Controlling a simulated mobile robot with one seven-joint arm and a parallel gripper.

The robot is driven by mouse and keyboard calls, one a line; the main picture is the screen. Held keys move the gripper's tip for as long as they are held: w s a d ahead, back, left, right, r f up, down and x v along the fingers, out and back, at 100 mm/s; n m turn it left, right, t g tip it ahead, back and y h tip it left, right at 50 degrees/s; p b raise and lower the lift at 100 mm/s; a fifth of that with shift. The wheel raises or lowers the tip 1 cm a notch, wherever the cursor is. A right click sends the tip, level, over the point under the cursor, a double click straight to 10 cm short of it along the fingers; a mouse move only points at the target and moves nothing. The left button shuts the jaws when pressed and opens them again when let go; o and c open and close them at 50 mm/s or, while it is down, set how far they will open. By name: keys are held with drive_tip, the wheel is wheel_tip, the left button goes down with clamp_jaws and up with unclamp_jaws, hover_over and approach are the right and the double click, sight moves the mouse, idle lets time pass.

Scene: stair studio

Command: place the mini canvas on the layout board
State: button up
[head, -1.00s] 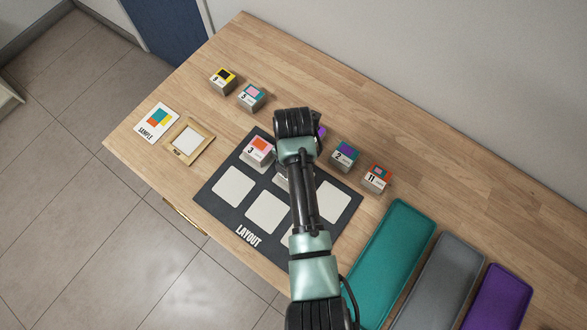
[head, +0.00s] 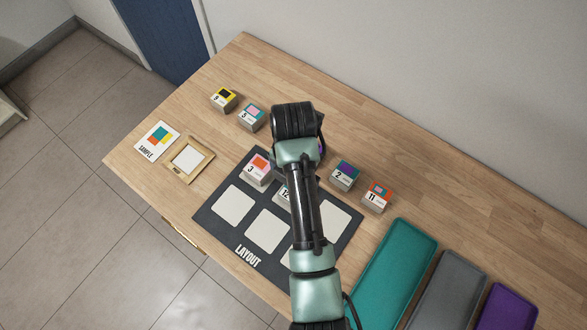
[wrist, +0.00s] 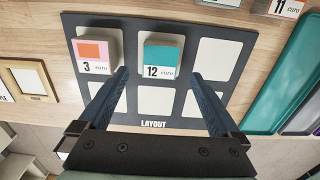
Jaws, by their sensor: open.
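The layout board (head: 226,229) is a dark sheet with white spaces in two rows. Two block-like mini canvases stand on its far row: number 3 (head: 258,168), orange and pink, on the left space, and number 12 (head: 284,193), with a teal face, on the middle one. In the wrist view, number 12 (wrist: 162,60) and number 3 (wrist: 92,55) sit side by side; the far right space and the near row are bare. My gripper (wrist: 160,73) is open, its fingers to either side of number 12 in that view. In the head view my arm hides the fingers.
Canvases 9 (head: 223,99) and 5 (head: 251,116) stand far left; 2 (head: 344,175) and 11 (head: 377,197) stand right of the board. A sample card (head: 157,141) and wooden frame (head: 187,160) lie left. Teal (head: 390,275), grey (head: 442,285) and purple (head: 502,307) trays lie right.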

drive_tip(key=w+a+r+m+t, duration=0.1)
drive_tip(key=w+r+m+t, duration=0.4)
drive_tip(key=r, duration=0.8)
drive_tip(key=w+a+r+m+t+y, duration=0.1)
drive_tip(key=w+r+m+t, duration=0.4)
drive_tip(key=r, duration=0.7)
drive_tip(key=w+a+r+m+t, duration=0.1)
drive_tip(key=w+r+m+t, duration=0.4)
drive_tip(key=r, duration=0.8)
drive_tip(key=s+d+r+m+t, duration=0.1)
drive_tip(key=s+r+m+t, duration=0.3)
drive_tip(key=r, duration=0.5)
drive_tip(key=s+d+r+m+t, duration=0.1)
drive_tip(key=s+r+m+t, duration=0.3)
drive_tip(key=s+r, duration=0.3)
drive_tip(key=s+d+r+m+t+h, duration=0.1)
drive_tip(key=s+r+m+t, duration=0.3)
drive_tip(key=r, duration=0.8)
drive_tip(key=shift+s+r+m, duration=0.25)
drive_tip(key=shift+s+m, duration=0.6)
drive_tip(key=shift+m, duration=0.05)
